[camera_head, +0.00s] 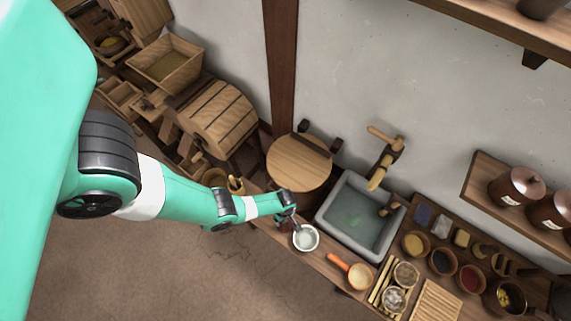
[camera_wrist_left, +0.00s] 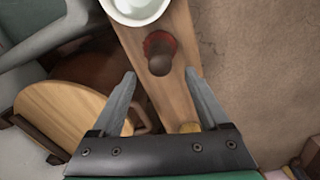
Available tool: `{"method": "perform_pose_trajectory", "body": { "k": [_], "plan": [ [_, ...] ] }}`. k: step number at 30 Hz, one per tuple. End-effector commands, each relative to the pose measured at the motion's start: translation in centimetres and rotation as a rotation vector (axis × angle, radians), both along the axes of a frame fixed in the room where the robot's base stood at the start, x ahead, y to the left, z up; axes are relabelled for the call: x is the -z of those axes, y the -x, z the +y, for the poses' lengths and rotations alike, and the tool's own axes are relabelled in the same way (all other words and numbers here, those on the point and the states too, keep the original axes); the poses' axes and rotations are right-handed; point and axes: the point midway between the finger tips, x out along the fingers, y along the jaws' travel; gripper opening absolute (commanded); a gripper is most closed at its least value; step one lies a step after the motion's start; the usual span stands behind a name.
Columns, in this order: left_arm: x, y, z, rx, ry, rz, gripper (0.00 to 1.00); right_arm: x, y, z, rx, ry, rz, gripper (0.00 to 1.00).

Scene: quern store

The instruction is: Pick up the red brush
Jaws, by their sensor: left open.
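The red brush (camera_wrist_left: 158,38) stands on a wooden bench top (camera_wrist_left: 182,28) in the left wrist view. Its red base shows beneath a dark brown knob handle, which points toward the camera. My left gripper (camera_wrist_left: 160,73) is open and empty, with its fingertips to either side of and just short of the brush's handle. In the head view my left gripper (camera_head: 288,212) hangs over the bench beside a white bowl (camera_head: 305,238). I cannot make out the brush there. My right gripper is not in view.
The white bowl (camera_wrist_left: 138,8) sits close to the brush. A stone sink (camera_head: 360,215) and a round wooden lid (camera_head: 298,163) lie near the gripper. An orange-handled ladle (camera_head: 358,276) and several small bowls are further right. Open floor (camera_head: 190,270) lies in front of the bench.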

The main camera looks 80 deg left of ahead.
Motion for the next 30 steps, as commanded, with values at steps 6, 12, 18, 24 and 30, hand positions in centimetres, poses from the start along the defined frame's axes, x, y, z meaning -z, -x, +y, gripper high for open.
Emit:
{"method": "perform_pose_trajectory", "body": {
  "k": [6,12,18,24,30],
  "plan": [
    [3.5,-0.1,-0.1,0.001,0.0,0.0,0.78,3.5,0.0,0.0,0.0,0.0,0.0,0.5],
    [5.4,-0.1,-0.1,0.001,0.0,0.0,0.78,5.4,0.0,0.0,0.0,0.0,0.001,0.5],
    [5.0,-0.1,-0.1,0.001,0.0,0.0,0.78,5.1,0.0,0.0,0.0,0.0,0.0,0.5],
    [5.0,-0.1,-0.1,0.001,0.0,0.0,0.42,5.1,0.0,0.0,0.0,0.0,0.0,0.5],
    [5.1,-0.1,-0.1,0.001,0.0,0.0,0.06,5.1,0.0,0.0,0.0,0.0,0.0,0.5]
  ]
}}
